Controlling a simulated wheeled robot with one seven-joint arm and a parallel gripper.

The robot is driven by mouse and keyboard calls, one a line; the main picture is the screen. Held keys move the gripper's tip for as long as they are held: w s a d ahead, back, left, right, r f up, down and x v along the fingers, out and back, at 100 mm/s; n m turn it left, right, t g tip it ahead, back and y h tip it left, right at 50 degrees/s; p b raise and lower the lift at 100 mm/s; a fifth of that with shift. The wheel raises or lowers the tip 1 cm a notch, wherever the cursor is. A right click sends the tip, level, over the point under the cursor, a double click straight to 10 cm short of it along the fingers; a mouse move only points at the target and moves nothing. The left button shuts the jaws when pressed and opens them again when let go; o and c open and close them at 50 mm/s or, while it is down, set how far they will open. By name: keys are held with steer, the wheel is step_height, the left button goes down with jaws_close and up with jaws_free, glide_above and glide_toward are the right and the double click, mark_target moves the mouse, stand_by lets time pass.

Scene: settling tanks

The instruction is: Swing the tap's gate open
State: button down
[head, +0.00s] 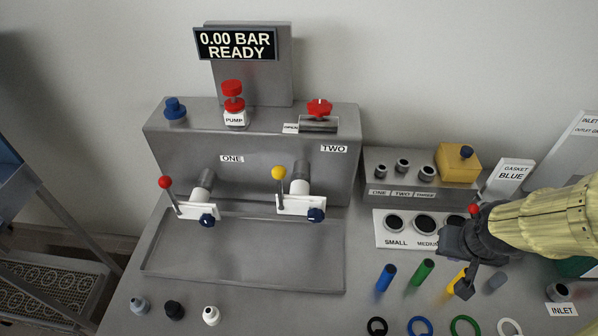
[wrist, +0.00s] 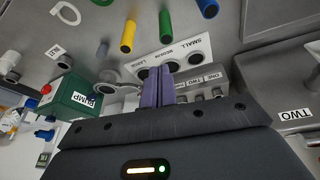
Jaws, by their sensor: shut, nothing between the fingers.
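Two taps come out of the grey cabinet's front. The tap under the label ONE has a white gate plate (head: 190,211) with a red-ball lever (head: 165,183) and a dark blue knob (head: 207,220). The other tap has a white gate plate (head: 298,206) with a yellow-ball lever (head: 279,174) and a dark blue knob (head: 316,215). Both levers stand nearly upright. My gripper (head: 450,240) is at the right, over the board of round holes, well apart from both taps. In the wrist view its fingers (wrist: 158,88) are together and empty.
A shallow grey tray (head: 240,265) lies under the taps. Blue, green and yellow pegs, coloured rings and the hole board (head: 385,235) lie right of it. A small block with labelled sockets (head: 400,190) and a yellow box (head: 457,163) stand behind. The display reads 0.00 BAR READY.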

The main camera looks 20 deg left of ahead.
mark_target(285, 172)
steer(key=w+a+r+n+t+y+p, duration=0.1)
steer(key=w+a+r+n+t+y, duration=0.2)
steer(key=w, duration=0.4)
steer(key=w+a+r+n+t+y, duration=0.1)
steer(key=w+a+n+t+y, duration=0.1)
steer(key=w+a+n, duration=0.45)
steer(key=a+r+n+g+y+p, duration=0.1)
steer(key=a+r+n+g+y, duration=0.15)
steer(key=a+y, duration=0.4)
steer(key=s+a+r+n+g+y, duration=0.1)
steer(key=s+a+n+g+y, duration=0.3)
steer(key=s+a+n+g, duration=0.2)
steer(key=shift+s+r+n+g+y+p, duration=0.15)
steer(key=shift+s+n+g+y+p, duration=0.2)
steer(key=shift+s+g, duration=0.7)
steer(key=shift+w, duration=0.1)
steer(key=p+x, duration=0.5)
steer(key=x, duration=0.8)
steer(key=shift+r, duration=0.1)
steer(key=shift+a+f, duration=0.25)
steer(key=shift+a, duration=0.2)
